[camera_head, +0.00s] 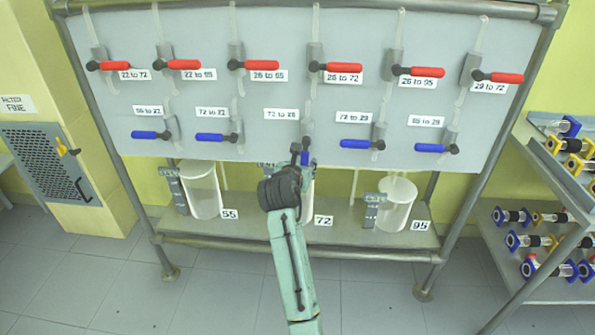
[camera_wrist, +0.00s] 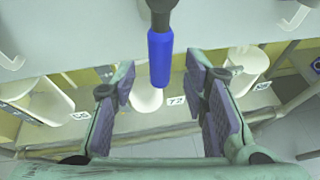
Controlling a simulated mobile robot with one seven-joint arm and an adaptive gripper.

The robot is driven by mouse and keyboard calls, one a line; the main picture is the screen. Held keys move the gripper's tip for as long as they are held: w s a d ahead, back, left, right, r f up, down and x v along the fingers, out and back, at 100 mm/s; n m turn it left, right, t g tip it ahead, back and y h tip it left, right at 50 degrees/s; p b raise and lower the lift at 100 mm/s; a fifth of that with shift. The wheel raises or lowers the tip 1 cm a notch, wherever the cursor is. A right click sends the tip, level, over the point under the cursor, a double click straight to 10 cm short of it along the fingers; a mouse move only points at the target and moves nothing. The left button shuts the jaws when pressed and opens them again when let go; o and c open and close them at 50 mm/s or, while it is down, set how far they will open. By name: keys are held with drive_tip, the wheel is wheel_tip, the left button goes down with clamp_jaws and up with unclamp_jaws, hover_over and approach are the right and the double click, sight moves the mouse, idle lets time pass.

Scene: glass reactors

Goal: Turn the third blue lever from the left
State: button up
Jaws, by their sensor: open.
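The third blue lever from the left (camera_head: 305,158) hangs straight down on the grey panel, mostly hidden by my gripper in the head view. In the wrist view this blue lever (camera_wrist: 159,60) is upright on its dark pivot, its handle end pointing down. My gripper (camera_head: 300,152) is open and in front of the panel's lower edge. In the wrist view, my gripper (camera_wrist: 158,80) shows its two purple pads apart, with the lever lined up in the gap between them. No pad visibly touches it; how deep it sits is unclear. The other blue levers, such as the leftmost (camera_head: 150,135), are horizontal.
A row of red levers (camera_head: 265,64) runs above the blue ones, all roughly horizontal. White vessels (camera_head: 203,190) stand on the shelf below the panel. A side rack (camera_head: 550,165) with small parts is at the right. The floor in front is clear.

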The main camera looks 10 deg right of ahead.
drive_tip(key=v, duration=0.7)
drive_tip(key=shift+s, duration=0.2)
drive_tip(key=shift+a+f, duration=0.1)
drive_tip(key=shift+a, duration=0.05)
